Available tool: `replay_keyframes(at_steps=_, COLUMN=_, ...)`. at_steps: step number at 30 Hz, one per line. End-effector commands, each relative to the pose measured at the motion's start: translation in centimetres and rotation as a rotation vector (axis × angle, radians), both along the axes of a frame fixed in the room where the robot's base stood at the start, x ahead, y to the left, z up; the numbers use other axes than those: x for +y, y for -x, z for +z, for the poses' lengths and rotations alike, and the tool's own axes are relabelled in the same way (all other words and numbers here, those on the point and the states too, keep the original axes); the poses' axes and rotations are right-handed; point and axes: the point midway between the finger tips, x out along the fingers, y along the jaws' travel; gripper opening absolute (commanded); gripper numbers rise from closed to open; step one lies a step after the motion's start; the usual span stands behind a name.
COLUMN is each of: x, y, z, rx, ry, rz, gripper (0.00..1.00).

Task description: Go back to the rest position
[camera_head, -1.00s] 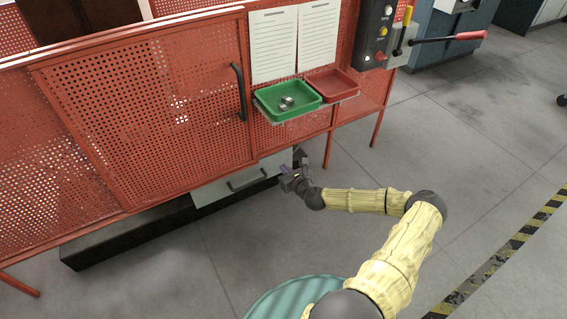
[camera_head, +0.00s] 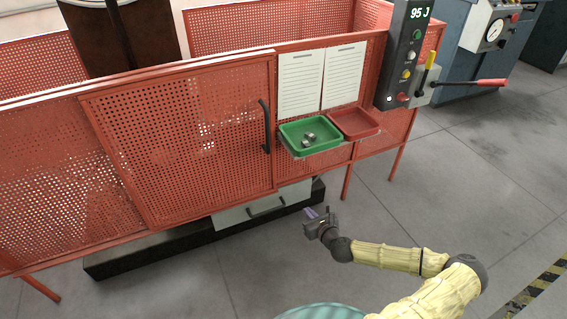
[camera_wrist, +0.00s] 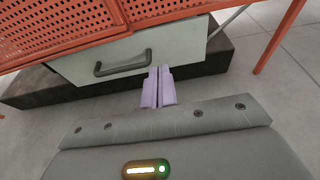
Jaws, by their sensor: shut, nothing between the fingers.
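My gripper (camera_head: 314,217) hangs in front of the red perforated guard, below the trays and just right of the pale drawer. In the wrist view my gripper (camera_wrist: 158,78) shows its two lilac fingers together, with nothing between them. The fingertips overlap the pale drawer front (camera_wrist: 105,50) in that picture, right of its dark handle (camera_wrist: 122,67). I cannot tell the gap to the drawer from that view. My arm reaches in from the lower right, in a yellow sleeve.
The red guard (camera_head: 200,135) has a door with a black handle (camera_head: 265,126). A green tray (camera_head: 292,145) holds small metal pieces beside a red tray (camera_head: 366,128). A control box (camera_head: 405,62) with a red-gripped lever (camera_head: 490,82) stands at right. The floor (camera_head: 470,190) at right is clear.

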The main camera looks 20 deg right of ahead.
Motion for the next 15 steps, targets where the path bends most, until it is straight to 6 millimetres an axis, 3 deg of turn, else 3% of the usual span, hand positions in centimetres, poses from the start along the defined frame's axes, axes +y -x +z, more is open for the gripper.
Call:
replay_keyframes(at_steps=8, x=1.2, y=0.1, z=0.4, rx=0.018, ry=0.055, rz=0.070, gripper=0.00)
replay_keyframes(at_steps=15, x=6.3, y=1.9, z=1.7, rx=0.095, ry=0.328, rz=0.412, gripper=0.00)
